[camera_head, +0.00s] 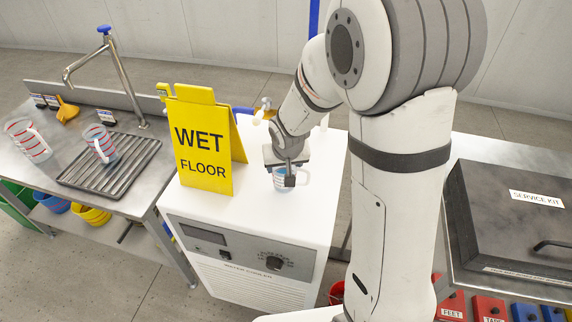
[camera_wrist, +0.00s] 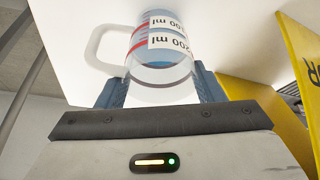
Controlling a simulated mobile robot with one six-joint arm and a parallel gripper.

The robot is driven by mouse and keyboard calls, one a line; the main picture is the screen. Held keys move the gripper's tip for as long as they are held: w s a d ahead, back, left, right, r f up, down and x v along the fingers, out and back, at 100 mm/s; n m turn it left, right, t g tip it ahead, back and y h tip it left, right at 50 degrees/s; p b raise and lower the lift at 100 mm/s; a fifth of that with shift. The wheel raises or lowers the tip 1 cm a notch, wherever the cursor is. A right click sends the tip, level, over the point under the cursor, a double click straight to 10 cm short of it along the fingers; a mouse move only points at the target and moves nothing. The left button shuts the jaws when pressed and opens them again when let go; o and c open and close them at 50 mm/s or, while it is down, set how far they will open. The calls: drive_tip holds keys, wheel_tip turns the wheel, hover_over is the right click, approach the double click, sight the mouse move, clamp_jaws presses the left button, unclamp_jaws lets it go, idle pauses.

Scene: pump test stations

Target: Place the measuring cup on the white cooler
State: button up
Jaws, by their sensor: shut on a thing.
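My gripper (camera_head: 288,176) is over the top of the white cooler (camera_head: 250,225), shut on a measuring cup. The measuring cup (camera_head: 281,184) is clear with red marks and is mostly hidden by my gripper in the head view. In the wrist view the measuring cup (camera_wrist: 165,50) sits between the blue fingers of my gripper (camera_wrist: 160,92), its handle to the left and a "200 ml" label showing. The white cooler top (camera_wrist: 230,25) lies behind it. I cannot tell whether the cup touches the top.
A yellow "WET FLOOR" sign (camera_head: 205,145) stands on the cooler, left of my gripper. Two more measuring cups, one at the left (camera_head: 28,140) and one on a drain rack (camera_head: 100,145), are on the steel bench. A black service kit case (camera_head: 510,225) is at right. The cooler's front top is clear.

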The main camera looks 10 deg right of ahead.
drive_tip(key=shift+f, duration=0.2)
drive_tip(key=o, duration=1)
drive_tip(key=shift+o, duration=0.2)
drive_tip(key=shift+r, duration=0.15)
drive_tip(key=v, duration=1.1)
drive_tip(key=s+d+r, duration=0.2)
drive_tip(key=s+d, duration=0.1)
drive_tip(key=s, duration=0.6)
drive_tip(key=s+d+r+g, duration=0.1)
drive_tip(key=s+d, duration=0.3)
drive_tip(key=s, duration=0.5)
drive_tip(key=shift+d+r, duration=0.3)
drive_tip(key=shift+r, duration=0.45)
drive_tip(key=shift+w, duration=0.1)
